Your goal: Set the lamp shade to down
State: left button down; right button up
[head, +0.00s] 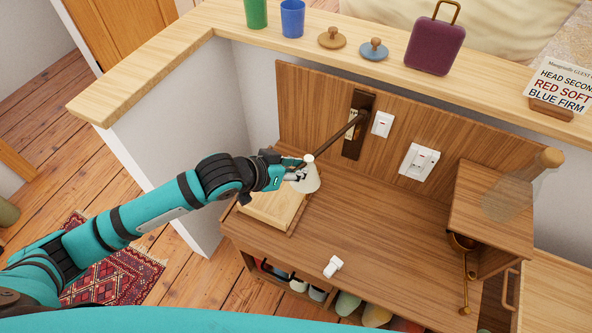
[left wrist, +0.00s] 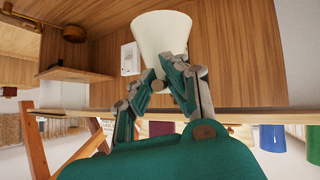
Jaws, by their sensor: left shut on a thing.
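The cream lamp shade (head: 309,178) hangs at the end of a dark arm (head: 335,135) from a brown wall mount (head: 357,140) on the wood panel. Its narrow end is up and its wide end faces down in the head view. My left gripper (head: 297,177) is shut on the shade from its left side. In the left wrist view, which is turned upside down, the fingers (left wrist: 168,82) meet at the narrow part of the shade (left wrist: 161,35). The fingers hide part of the shade. My right gripper is out of view.
A light wooden box (head: 268,207) sits on the desk (head: 370,225) beneath my gripper. White switches (head: 419,162) are on the panel. A small white object (head: 333,267) lies near the desk's front edge. A shelf unit (head: 490,205) stands right. Cups and a purple case (head: 434,46) stand on the ledge.

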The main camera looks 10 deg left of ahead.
pick_arm(q)
jog(key=shift+d+t+h, duration=0.1)
jog(key=shift+t+h, duration=0.2)
jog(key=shift+t+b, duration=0.3)
jog(key=shift+b, duration=0.1)
jog(key=shift+w+r, duration=0.1)
jog(key=shift+r, duration=0.05)
jog(key=c, duration=1.4)
grip_release()
jog(key=shift+d, duration=0.2)
jog(key=shift+f, duration=0.2)
jog(key=shift+a, duration=0.15)
jog(key=shift+s+a+r, duration=0.1)
jog(key=shift+s+a, duration=0.1)
jog(key=v, duration=1.1)
jog(key=shift+r, duration=0.15)
